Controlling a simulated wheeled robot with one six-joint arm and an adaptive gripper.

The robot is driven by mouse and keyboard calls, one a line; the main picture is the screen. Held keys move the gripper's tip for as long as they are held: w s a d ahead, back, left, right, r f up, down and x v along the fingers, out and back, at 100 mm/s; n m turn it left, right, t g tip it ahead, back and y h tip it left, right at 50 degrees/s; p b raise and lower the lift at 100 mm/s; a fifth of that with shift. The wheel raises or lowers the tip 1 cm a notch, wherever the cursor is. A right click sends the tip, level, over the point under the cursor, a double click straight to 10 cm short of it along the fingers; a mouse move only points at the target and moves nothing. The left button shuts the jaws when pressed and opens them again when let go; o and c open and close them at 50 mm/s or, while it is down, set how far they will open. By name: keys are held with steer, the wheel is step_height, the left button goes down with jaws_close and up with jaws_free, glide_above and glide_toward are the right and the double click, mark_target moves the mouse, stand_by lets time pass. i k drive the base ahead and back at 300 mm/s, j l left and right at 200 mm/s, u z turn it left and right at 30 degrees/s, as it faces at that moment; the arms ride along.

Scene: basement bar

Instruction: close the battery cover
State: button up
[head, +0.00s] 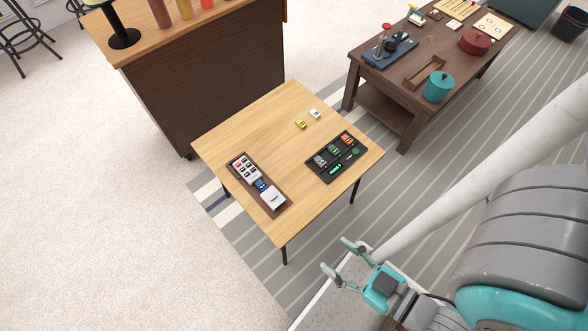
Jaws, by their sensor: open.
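On the small wooden table lies a long dark brown tray-like holder (235,164) near the left edge. It bears a white panel with several dark and red buttons (246,170), a small blue piece (262,186) and a white block or plate (274,199) at the near end. Which of these is the battery cover, and whether it is open, is too small to tell. My gripper (337,256) is open and empty, beyond the table's near right edge, apart from the holder.
The small wooden table (262,114) also bears a black tray (322,173) with green, grey and orange items, plus small yellow (300,124) and white (315,113) pieces. A dark low table (398,84) with a teal pot (438,87) stands behind right. A bar counter (205,80) stands behind left.

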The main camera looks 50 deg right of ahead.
mark_target(273, 198)
steer(key=k+z, duration=0.25)
steer(key=k+j, duration=0.1)
steer(key=j, duration=0.55)
steer(key=k+j, duration=0.1)
steer(key=j, duration=0.6)
steer(key=i+z, duration=0.05)
